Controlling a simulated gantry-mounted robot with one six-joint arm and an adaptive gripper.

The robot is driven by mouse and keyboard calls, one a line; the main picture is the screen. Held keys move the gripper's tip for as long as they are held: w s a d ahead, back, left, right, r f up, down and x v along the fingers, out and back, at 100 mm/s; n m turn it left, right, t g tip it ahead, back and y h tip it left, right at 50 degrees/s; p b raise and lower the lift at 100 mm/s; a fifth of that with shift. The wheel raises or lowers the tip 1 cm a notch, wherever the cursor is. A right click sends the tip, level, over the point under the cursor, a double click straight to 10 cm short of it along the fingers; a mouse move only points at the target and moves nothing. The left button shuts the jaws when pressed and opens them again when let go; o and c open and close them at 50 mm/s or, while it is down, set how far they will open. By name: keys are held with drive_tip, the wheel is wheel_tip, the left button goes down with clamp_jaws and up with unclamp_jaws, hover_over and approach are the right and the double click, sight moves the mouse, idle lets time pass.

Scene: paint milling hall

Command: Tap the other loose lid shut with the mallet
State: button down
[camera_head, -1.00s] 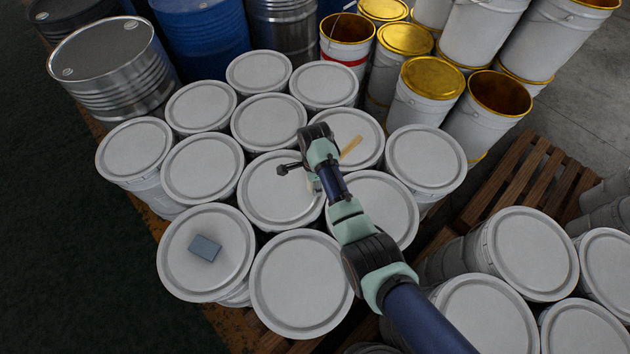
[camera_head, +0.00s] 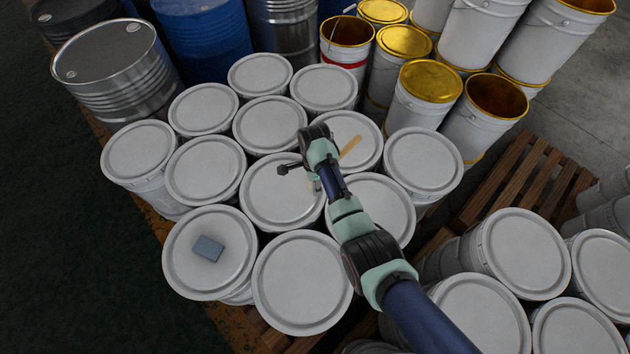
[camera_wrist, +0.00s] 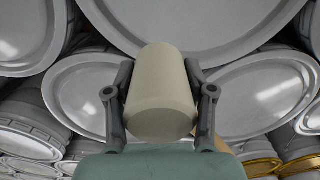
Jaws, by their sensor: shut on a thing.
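My gripper (camera_head: 315,184) hangs above the right part of a pale round lid (camera_head: 270,193) in the middle of the bucket group. In the wrist view both fingers are shut on the sides of a cream cylinder (camera_wrist: 160,95), seemingly the mallet's head. Its underside and any contact with a lid are hidden. A tan wooden strip (camera_head: 350,146) shows just behind my arm; I cannot tell whether it is the mallet's handle or lies on the lid there. Neighbouring lids (camera_head: 302,283) look seated, and I cannot make out which one is loose.
A blue-grey block (camera_head: 208,248) lies on the front-left lid. Lidded buckets stand close together on a pallet. Gold-rimmed buckets (camera_head: 430,80) stand behind, with blue drums (camera_head: 205,40) and a steel drum (camera_head: 115,75) at back left. More lidded buckets (camera_head: 525,254) stand at right.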

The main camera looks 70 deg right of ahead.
drive_tip(key=shift+f, duration=0.1)
wheel_tip(320, 180, down, 5)
drive_tip(key=b, duration=0.4)
idle(0.3)
wheel_tip(320, 180, up, 6)
drive_tip(key=p, duration=0.6)
drive_tip(key=shift+r+p, duration=0.25)
drive_tip(key=shift+p, duration=0.1)
drive_tip(key=shift+f+b, duration=0.25)
drive_tip(key=shift+b, duration=0.05)
